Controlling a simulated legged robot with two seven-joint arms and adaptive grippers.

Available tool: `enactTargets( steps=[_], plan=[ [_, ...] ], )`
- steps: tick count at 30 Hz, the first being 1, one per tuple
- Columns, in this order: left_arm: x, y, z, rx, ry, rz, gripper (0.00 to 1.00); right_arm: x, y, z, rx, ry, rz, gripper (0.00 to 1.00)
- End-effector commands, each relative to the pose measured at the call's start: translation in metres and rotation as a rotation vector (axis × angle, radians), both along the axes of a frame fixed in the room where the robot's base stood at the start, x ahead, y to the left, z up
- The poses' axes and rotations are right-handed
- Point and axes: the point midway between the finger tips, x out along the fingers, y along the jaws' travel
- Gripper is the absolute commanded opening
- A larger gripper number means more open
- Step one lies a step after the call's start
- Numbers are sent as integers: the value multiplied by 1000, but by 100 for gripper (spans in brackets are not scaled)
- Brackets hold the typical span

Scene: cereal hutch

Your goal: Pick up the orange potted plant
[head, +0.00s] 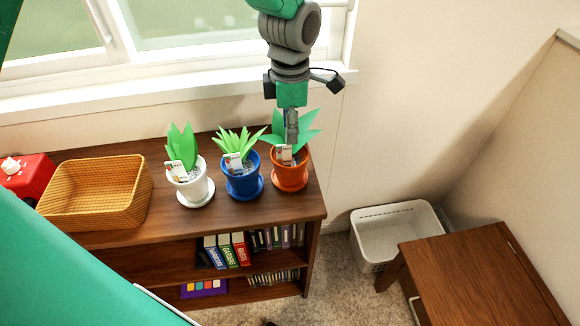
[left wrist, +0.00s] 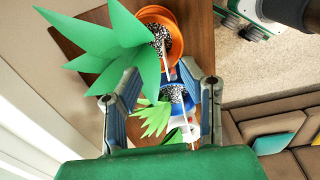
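The orange potted plant (head: 290,172) stands on the right end of the wooden shelf top, with broad green leaves and a white label. My left gripper (head: 291,138) points down at it from above, its fingers over the pot and among the leaves. In the left wrist view the two fingers are spread apart, and the gripper (left wrist: 160,71) is open with nothing clamped. The orange pot (left wrist: 178,40) lies just beyond the fingertips there, with its leaves (left wrist: 105,45) to the left. Contact cannot be told. My right gripper is not in view.
A blue potted plant (head: 243,186) stands close on the left, then a white one (head: 193,190). A yellow basket (head: 97,192) and a red object (head: 27,178) are farther left. The wall and window sill (head: 180,92) are behind. A white bin (head: 393,236) stands on the floor right.

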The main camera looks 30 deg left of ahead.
Motion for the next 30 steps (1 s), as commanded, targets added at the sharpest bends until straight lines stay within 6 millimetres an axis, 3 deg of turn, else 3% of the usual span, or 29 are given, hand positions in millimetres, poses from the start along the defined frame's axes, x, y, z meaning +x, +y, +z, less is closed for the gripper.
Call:
enactTargets(
  steps=[9, 18, 19, 21, 22, 30],
  plan=[
    [-5, -3, -45, -2, 5, 0, 35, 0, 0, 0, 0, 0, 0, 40],
    [-6, -3, -49, -1, 2, 0, 35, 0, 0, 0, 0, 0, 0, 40],
    [-6, -3, -49, -1, 2, 0, 28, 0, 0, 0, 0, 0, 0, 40],
    [-6, -3, -49, -1, 2, 0, 3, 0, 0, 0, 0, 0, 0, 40],
    [-6, -3, -49, -1, 2, 0, 0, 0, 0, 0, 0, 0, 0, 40],
    [-5, -3, -49, -1, 2, 0, 0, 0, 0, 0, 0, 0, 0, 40]
  ],
)
